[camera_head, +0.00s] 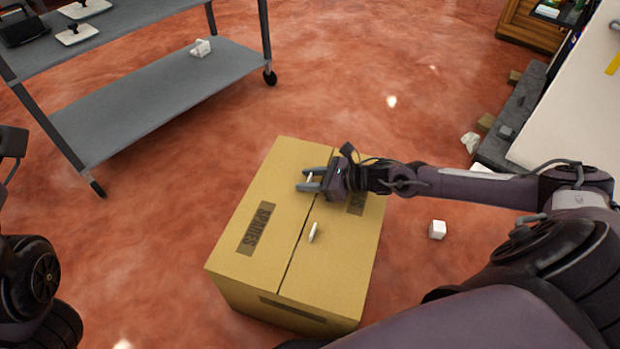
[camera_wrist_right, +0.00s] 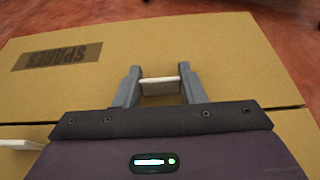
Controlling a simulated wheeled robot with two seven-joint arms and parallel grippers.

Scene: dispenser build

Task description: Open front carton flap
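The cardboard carton (camera_head: 318,291) stands on the floor with both top flaps lying flat and a seam between them. The left flap (camera_head: 270,190) bears a dark SPARES label, also seen in the right wrist view (camera_wrist_right: 57,55). My right gripper (camera_head: 311,180) reaches across the seam to the left flap. Its fingers stand at both ends of a white tab (camera_wrist_right: 160,86), which fills the gap and appears to touch both. A second white tab (camera_head: 313,232) stands on the right flap (camera_head: 335,265), near the seam. My left gripper is not in view.
A grey wheeled shelf (camera_head: 150,105) stands at the upper left. A white block (camera_head: 437,229) lies on the floor right of the carton. A pale table (camera_head: 575,120) is at the right edge. The reddish floor behind the carton is mostly clear.

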